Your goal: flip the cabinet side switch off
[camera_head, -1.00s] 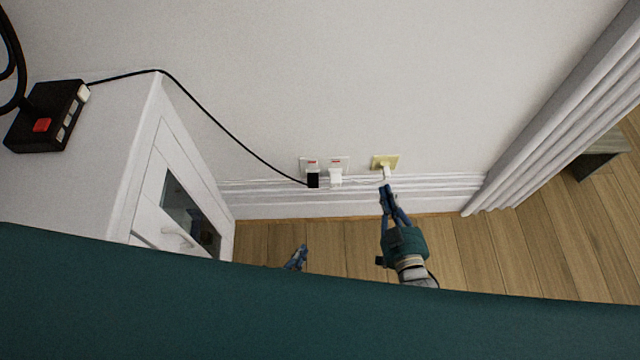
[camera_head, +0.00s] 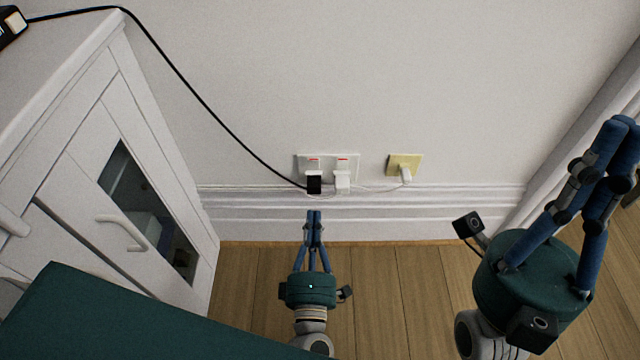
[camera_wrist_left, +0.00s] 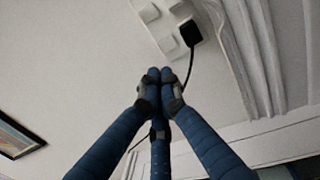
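A white double socket (camera_head: 327,160) sits low on the wall, with two red-marked rocker switches. The cabinet side switch (camera_head: 313,164) is the left one, above a black plug (camera_head: 314,184); its on or off position is too small to tell. My left gripper (camera_head: 314,213) has its fingers together, pointing at the wall just below the black plug, apart from the switch. In the left wrist view the closed fingertips (camera_wrist_left: 160,74) show below the socket plate (camera_wrist_left: 150,14) and black plug (camera_wrist_left: 190,33). My right gripper (camera_head: 622,124) has its fingertips together, empty, at the far right.
A white plug (camera_head: 342,181) fills the right outlet. A yellow socket (camera_head: 404,163) with a white plug is to its right. A black cable (camera_head: 205,105) runs down from the white cabinet (camera_head: 130,150) at left. A curtain (camera_head: 560,150) hangs at right. Wood floor lies below.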

